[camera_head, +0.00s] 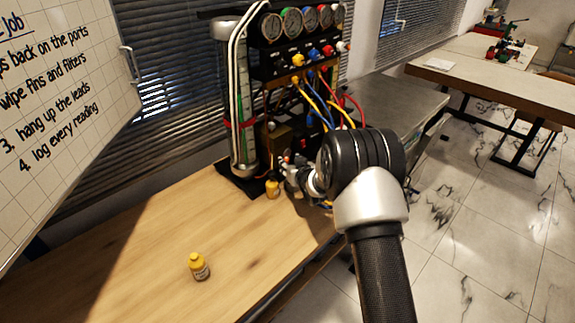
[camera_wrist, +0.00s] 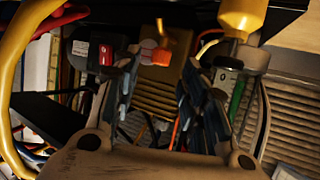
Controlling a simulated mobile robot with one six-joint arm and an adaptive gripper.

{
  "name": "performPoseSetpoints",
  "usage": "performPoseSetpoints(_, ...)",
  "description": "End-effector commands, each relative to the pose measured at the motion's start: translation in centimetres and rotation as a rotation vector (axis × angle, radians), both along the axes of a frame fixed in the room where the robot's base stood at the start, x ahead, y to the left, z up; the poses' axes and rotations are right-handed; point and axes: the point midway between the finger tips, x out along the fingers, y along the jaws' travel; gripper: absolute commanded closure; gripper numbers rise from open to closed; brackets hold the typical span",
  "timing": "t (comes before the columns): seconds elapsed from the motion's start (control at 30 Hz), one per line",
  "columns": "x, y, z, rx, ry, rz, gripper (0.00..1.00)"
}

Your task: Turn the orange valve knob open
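The orange valve knob (camera_wrist: 162,52) shows in the wrist view near the top middle, with a short orange stem and a pale red piece beside it. It sits on a brass-coloured finned block (camera_wrist: 165,85). My gripper (camera_wrist: 163,68) is open, with its dark fingers to the left and right of the knob's line. The knob shows in the gap around the fingertips, and I see no finger closed on it. In the head view my gripper (camera_head: 286,166) is at the lower part of the gauge rig (camera_head: 290,62); the knob cannot be made out there.
Coloured hoses (camera_head: 325,103) hang close above my gripper. The table's left part is mostly clear.

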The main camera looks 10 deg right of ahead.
Motion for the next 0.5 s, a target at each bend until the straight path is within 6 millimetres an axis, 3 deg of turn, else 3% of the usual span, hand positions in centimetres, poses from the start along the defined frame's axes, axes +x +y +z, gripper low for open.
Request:
performPoseSetpoints(0.2,2.8,0.5,-1.3,-0.001,-0.001,0.003,0.6)
performPoseSetpoints(0.5,3.8,0.6,-1.6,-0.001,0.0,0.001,0.6)
